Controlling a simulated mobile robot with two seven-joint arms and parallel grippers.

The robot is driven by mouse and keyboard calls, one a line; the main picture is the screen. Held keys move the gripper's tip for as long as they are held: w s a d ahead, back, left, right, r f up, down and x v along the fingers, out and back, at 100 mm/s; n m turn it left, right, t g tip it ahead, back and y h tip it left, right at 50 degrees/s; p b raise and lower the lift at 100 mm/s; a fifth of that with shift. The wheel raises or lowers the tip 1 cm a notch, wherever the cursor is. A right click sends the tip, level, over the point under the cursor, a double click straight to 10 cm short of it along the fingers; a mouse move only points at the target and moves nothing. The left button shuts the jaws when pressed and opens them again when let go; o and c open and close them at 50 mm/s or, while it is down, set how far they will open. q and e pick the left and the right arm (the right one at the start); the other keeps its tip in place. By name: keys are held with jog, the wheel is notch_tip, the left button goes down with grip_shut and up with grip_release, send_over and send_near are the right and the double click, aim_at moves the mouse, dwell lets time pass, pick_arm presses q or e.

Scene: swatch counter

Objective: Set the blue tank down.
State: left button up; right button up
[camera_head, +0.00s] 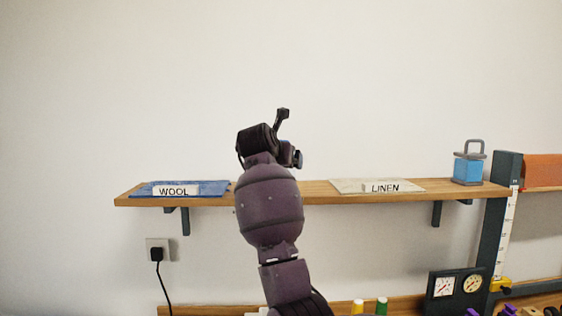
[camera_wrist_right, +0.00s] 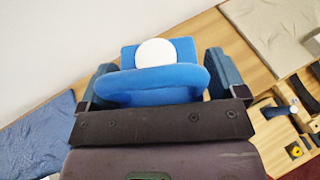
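The blue tank (camera_wrist_right: 188,50) shows in the right wrist view, with a round white cap and a rounded blue handle. My right gripper (camera_wrist_right: 158,80) has one finger at each end of the handle and appears closed on it. The tank is over or on the shelf, between the wool and linen swatches; I cannot tell whether its base touches. In the head view my right arm rises from below to the shelf (camera_head: 320,195) and hides nearly all of the tank. My left gripper is not in view.
On the shelf, a blue swatch with a WOOL card (camera_head: 175,191) lies left and a pale swatch with a LINEN card (camera_head: 382,188) lies right. A blue container with a grey handle (camera_head: 468,169) stands at the right end. A dark post (camera_head: 494,220) borders it.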

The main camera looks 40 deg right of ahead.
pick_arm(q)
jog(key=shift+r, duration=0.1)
pick_arm(e)
jog(key=shift+o, duration=0.3)
jog(key=shift+r, duration=0.1)
jog(key=shift+a+r, duration=0.1)
jog(key=shift+r, duration=0.05)
pick_arm(q)
jog(key=b, duration=0.1)
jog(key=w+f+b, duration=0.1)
jog(key=b, duration=0.1)
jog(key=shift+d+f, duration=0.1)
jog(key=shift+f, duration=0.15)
pick_arm(e)
jog(key=v, duration=1.1)
jog(key=shift+s+a, duration=0.3)
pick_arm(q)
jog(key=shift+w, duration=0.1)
pick_arm(e)
jog(key=shift+r, duration=0.15)
